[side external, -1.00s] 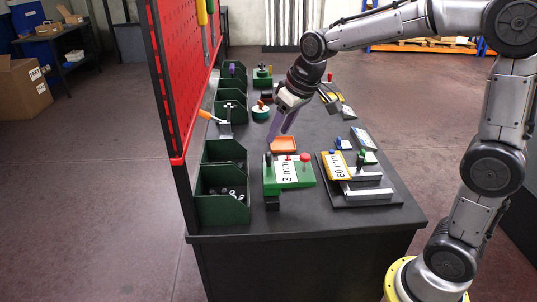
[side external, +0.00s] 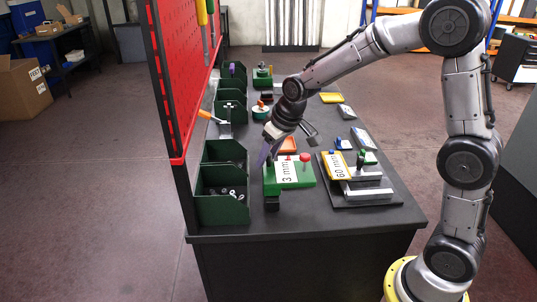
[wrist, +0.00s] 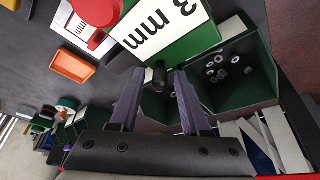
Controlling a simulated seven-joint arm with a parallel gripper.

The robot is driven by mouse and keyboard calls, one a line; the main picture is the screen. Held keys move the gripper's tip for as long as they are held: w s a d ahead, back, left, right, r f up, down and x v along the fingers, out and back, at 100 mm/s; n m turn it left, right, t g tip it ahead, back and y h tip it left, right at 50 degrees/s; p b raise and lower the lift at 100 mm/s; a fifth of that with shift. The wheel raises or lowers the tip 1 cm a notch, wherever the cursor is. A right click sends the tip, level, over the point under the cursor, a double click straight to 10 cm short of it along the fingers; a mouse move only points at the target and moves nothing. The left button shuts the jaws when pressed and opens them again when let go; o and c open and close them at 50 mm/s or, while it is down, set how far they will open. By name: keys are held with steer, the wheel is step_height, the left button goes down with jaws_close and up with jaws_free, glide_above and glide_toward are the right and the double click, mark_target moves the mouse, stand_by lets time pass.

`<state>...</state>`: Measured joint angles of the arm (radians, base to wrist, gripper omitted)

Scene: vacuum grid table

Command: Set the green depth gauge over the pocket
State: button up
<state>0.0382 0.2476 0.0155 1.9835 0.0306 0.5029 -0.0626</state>
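The green depth gauge (side external: 297,178) lies on the dark table, with a white "3 mm" label, a red knob and a dark knob at its left end. It also shows at the top of the wrist view (wrist: 197,43). My gripper (side external: 264,162) is low over the gauge's left end. In the wrist view its purple fingers (wrist: 154,78) are open, with the gauge's black knob (wrist: 158,76) showing in the gap near the tips. I cannot tell whether they touch it. The pocket cannot be picked out clearly.
Right of the gauge, a dark plate (side external: 373,201) bears grey blocks and a yellow "60 mm" piece (side external: 336,166). An orange tray (side external: 288,143) lies behind the gauge. Green bins (side external: 222,206) line the left, below a red pegboard (side external: 185,75).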

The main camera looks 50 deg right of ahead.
jaws_close()
stand_by(1.2)
